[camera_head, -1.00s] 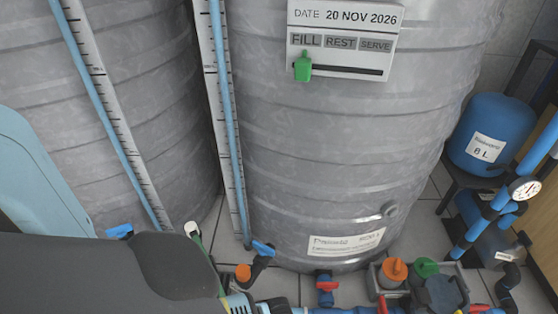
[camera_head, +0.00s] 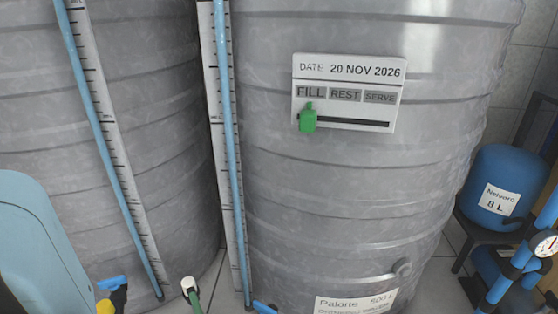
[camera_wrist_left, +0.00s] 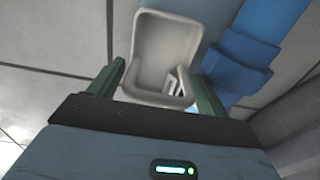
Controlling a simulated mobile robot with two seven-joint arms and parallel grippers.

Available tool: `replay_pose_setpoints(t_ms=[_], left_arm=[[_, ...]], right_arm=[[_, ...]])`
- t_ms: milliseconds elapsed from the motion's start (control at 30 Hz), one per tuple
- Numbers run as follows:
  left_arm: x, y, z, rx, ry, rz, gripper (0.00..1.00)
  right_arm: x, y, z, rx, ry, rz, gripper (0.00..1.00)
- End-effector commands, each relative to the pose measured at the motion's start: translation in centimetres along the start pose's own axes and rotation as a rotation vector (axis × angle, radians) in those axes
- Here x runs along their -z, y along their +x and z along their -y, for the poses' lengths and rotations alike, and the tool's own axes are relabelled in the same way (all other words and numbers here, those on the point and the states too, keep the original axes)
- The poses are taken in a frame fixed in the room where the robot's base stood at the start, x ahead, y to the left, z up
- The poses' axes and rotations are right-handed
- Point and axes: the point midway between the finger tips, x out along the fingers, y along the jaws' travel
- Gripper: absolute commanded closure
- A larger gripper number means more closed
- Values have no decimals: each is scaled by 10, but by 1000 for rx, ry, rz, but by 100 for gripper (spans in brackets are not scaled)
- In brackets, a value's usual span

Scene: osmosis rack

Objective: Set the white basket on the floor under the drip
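The white basket (camera_wrist_left: 165,50) shows in the left wrist view, its open inside facing the camera. A small pale piece lies inside it. My left gripper (camera_wrist_left: 162,82) has one green finger on each side of the basket, close against its walls, and appears shut on it. My right gripper is in neither view. I cannot make out the drip.
A large grey tank (camera_head: 345,190) with a date sign (camera_head: 348,92) fills the middle. Another grey tank (camera_head: 110,140) stands at left. A blue vessel (camera_head: 495,190) stands at right. Pale floor tiles (camera_wrist_left: 62,35) show beside the basket.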

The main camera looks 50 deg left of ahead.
Motion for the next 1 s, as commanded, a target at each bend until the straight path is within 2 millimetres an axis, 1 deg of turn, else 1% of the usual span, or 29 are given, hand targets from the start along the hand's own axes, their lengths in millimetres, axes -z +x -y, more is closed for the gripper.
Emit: replay_pose_setpoints(t_ms=[133, 233, 367, 500, 700, 833, 1000], left_arm=[[0, -4, 0, 0, 0, 0, 22], [0, -14, 0, 1, 0, 0, 22], [0, -36, 0, 2, 0, -2, 22], [1, -64, 1, 3, 0, -4, 22], [0, -100, 1, 3, 0, -2, 22], [0, -115, 1, 2, 0, -2, 22], [0, -123, 0, 0, 0, 1, 22]], right_arm=[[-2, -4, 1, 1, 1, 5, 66], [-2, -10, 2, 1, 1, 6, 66], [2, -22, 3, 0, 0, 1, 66], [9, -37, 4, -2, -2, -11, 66], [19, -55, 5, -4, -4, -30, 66], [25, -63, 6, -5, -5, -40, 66], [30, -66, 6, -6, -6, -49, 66]])
